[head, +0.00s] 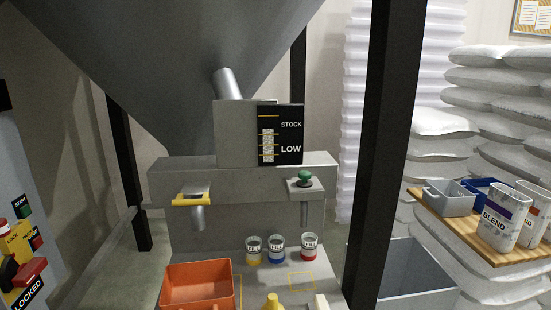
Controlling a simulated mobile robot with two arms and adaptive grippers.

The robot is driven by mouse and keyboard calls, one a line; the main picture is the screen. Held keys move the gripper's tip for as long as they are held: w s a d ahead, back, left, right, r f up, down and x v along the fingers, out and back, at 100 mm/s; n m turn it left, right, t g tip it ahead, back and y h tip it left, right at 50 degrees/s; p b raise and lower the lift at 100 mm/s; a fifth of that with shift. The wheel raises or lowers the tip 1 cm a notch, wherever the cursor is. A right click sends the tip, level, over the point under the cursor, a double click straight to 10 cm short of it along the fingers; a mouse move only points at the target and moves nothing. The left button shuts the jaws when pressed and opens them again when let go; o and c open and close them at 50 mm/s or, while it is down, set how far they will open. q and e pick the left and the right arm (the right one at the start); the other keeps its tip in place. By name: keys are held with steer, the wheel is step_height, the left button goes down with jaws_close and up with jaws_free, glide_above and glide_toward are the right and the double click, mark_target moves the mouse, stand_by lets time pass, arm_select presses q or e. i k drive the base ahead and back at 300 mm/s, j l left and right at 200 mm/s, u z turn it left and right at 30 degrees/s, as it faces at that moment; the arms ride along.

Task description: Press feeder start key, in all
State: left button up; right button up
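A control cabinet (25,165) stands at the far left edge, partly cut off. It carries a green key labelled START (22,207) and a red key (36,240) below it. A red and yellow lock switch (27,272) sits lower, with a LOCKED label beneath it. A grey feeder machine (240,180) stands in the middle under a large hopper (180,60). A green mushroom button (304,177) sits on a small plate at the machine's right. The machine's black gauge reads STOCK and LOW (282,135). Neither of my grippers shows in the head view.
An orange bin (198,287) and several small jars, one with a blue label (277,249), stand below the spout. A dark post (385,140) rises right of the machine. A wooden board (480,235) with tubs and BLEND containers (505,215) lies before stacked white sacks (500,85).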

mark_target(25, 211)
steer(key=u, duration=1.05)
